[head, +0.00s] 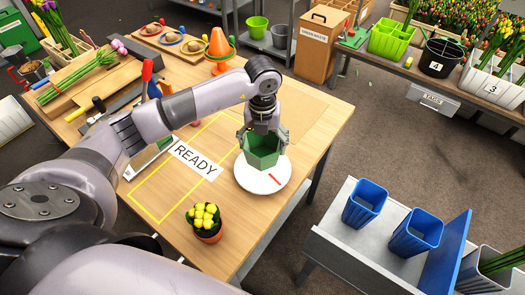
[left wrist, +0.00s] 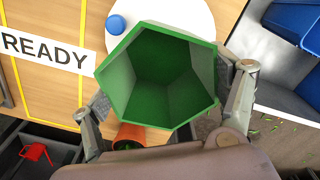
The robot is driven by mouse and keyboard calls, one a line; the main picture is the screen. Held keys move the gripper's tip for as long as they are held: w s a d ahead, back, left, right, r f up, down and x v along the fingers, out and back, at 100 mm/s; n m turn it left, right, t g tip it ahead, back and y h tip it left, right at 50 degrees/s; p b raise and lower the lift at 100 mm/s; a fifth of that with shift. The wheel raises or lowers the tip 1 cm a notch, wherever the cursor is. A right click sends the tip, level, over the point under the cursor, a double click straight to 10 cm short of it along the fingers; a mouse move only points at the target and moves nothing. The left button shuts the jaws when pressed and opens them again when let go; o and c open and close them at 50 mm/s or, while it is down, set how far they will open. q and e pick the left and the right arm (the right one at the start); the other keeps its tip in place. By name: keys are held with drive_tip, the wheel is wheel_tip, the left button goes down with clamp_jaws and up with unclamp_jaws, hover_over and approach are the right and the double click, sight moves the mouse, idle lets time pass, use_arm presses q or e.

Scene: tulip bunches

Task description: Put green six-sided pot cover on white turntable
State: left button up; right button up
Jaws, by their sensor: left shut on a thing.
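The green six-sided pot cover (head: 263,157) is held by my left gripper (head: 264,132), with its open top facing up. In the left wrist view the pot cover (left wrist: 160,85) shows its hollow inside between the two fingers of the left gripper (left wrist: 166,95). The white turntable (head: 247,181) is directly under the pot cover in the head view, and its edge also shows in the left wrist view (left wrist: 188,14). I cannot tell whether the cover's base touches the turntable. A red mark shows on the turntable's near right part. My right gripper is not in view.
A yellow-flowered plant in an orange pot (head: 207,226) stands near the table's front edge. A READY label (head: 195,159) and yellow-lined area lie left of the turntable. Blue buckets (head: 365,203) stand on a grey bench at right.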

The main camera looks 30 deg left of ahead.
sight(262, 154)
use_arm(q)
wheel_tip(262, 154, down, 4)
drive_tip(key=shift+f+p, duration=0.1)
drive_tip(key=shift+p, duration=0.35)
drive_tip(key=shift+f, duration=0.2)
drive_tip(key=shift+f, duration=0.2)
drive_tip(key=o, duration=1)
drive_tip(key=shift+r, duration=0.15)
